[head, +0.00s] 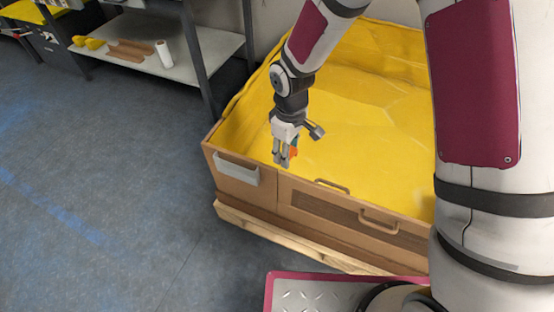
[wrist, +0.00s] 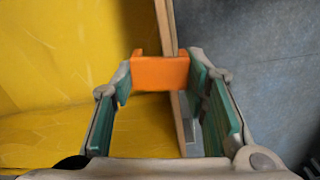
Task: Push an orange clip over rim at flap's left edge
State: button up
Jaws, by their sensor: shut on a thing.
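My gripper (wrist: 160,100) is shut on an orange clip (wrist: 160,72), with a teal-padded finger on each side of it. In the wrist view the clip is at the box's rim (wrist: 166,22), which runs up the picture behind it. I cannot tell how far the clip sits over the rim. In the head view my gripper (head: 284,158) points down near the front wall, and a bit of the clip (head: 294,152) shows beside the fingers. The flap (head: 330,206) is the front panel with a handle. Its left edge is just below my gripper.
The large box has a yellow liner (head: 360,110) and stands on a wooden pallet (head: 290,238). A grey holder (head: 237,170) hangs on the front wall, left of the flap. A metal shelf (head: 140,60) stands behind at the left. The floor (head: 100,190) at left is clear.

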aim_at(277, 170)
jog(key=shift+a+f+n+b, duration=0.4)
jog(key=shift+a+n+b, duration=0.15)
jog(key=shift+a+b, duration=0.15)
jog(key=shift+a+f+n+b, duration=0.35)
jog(key=shift+a+n+b, duration=0.25)
jog(key=shift+a, duration=0.15)
jog(key=shift+f+b, duration=2.5)
jog(key=shift+f, duration=0.85)
jog(key=o, duration=0.9)
notch_tip(277, 170, up, 12)
jog(key=shift+r, duration=0.1)
jog(key=shift+d, duration=0.1)
